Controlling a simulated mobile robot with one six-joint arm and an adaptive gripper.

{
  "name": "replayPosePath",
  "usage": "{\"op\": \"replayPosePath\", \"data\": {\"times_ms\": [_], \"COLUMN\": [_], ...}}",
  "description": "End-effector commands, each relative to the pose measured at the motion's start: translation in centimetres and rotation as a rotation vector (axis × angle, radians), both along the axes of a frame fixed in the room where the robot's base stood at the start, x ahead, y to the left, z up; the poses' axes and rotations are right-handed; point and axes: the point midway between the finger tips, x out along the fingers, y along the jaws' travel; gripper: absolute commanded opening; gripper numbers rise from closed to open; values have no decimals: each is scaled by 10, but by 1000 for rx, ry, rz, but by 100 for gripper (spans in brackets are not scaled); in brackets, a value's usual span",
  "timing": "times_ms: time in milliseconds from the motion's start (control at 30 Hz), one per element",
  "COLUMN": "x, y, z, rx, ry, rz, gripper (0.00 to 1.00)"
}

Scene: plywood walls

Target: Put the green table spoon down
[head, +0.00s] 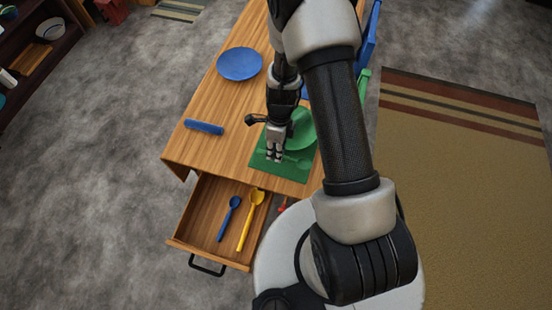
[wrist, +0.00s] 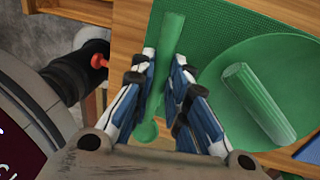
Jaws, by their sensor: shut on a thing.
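The green table spoon (wrist: 171,38) is between the fingers of my gripper (wrist: 165,62) in the wrist view, its handle pointing up the picture and its round bowl near the palm. My gripper is shut on it. In the head view my gripper (head: 274,158) is low over the green mat (head: 260,168) at the table's near end. The mat also shows in the wrist view (wrist: 212,35), beneath and beside the spoon. I cannot tell whether the spoon touches the mat.
A green plate (head: 303,128) with a green roll (wrist: 258,103) lies beside the gripper. A blue roll (head: 204,127) and blue plate (head: 240,64) are on the wooden table (head: 215,100). The open drawer (head: 208,205) holds a blue spoon (head: 229,217) and a yellow spoon (head: 250,220).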

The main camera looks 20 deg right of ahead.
Motion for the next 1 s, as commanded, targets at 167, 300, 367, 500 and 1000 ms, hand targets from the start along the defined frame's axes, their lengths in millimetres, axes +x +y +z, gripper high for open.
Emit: {"op": "replayPosePath", "data": {"times_ms": [167,300,367,500,1000], "x": [0,-1,0,0,0], "y": [0,0,0,0,0], "z": [-12,-33,-42,-50,-52], "rx": [0,0,1,-1,0], "ry": [0,2,1,-1,-1], "rz": [0,0,0,0,1], "gripper": [0,0,0,0,26]}}
